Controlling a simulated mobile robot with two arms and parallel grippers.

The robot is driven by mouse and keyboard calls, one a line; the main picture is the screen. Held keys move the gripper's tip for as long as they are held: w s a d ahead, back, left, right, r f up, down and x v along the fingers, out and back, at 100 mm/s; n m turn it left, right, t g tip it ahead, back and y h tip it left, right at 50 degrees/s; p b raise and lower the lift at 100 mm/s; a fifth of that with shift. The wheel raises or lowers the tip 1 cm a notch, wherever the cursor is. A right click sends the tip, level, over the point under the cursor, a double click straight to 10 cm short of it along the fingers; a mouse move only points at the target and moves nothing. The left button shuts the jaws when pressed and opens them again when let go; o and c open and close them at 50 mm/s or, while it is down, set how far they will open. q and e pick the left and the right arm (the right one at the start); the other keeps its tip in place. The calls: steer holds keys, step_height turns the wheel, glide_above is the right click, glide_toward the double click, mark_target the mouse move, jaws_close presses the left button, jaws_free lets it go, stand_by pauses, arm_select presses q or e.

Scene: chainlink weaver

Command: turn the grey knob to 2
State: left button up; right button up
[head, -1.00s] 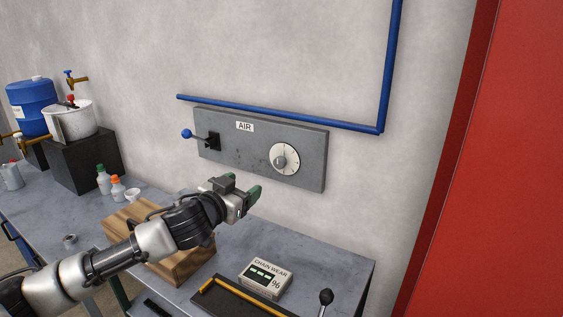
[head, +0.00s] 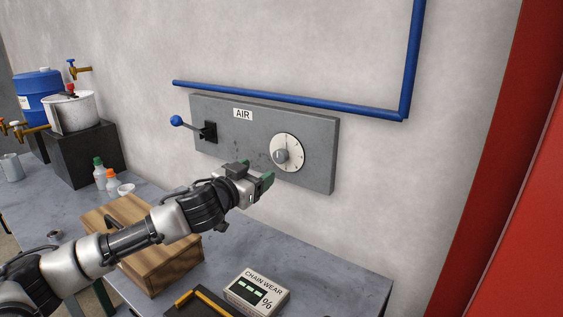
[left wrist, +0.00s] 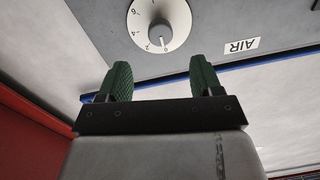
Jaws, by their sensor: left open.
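The grey knob (head: 281,156) sits at the centre of a white dial (head: 293,142) on the grey AIR panel on the wall. In the left wrist view the knob (left wrist: 157,33) shows with a dial marked 0, 2, 4 and 6, and its pointer is at or near 0. My left gripper (head: 266,178) is open and empty, below and a little left of the dial, apart from it. In the left wrist view its green fingertips (left wrist: 161,72) are spread, with the knob beyond the gap between them. My right gripper is not in view.
A blue-knobbed lever (head: 177,121) stands out at the panel's left. A blue pipe (head: 290,99) runs above it. A wooden box (head: 155,265) and a chain wear box (head: 257,291) stand on the bench below. The wall right of the panel is clear.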

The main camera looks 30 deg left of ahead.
mark_target(278, 157)
arm_select(q)
steer(key=w+p, duration=0.1)
steer(key=w, duration=0.1)
steer(key=w+p, duration=0.1)
steer(key=w, duration=0.2)
steer(key=w+p, duration=0.1)
steer(key=w, duration=0.2)
steer(key=shift+d+r, duration=0.25)
steer(key=shift+d, duration=0.15)
steer(key=shift+w, duration=0.75)
steer(key=shift+w+f, duration=0.1)
steer(key=shift+c, duration=0.4)
steer(key=c, duration=0.8)
steer(key=shift+p, duration=0.3)
steer(key=shift+c, duration=0.2)
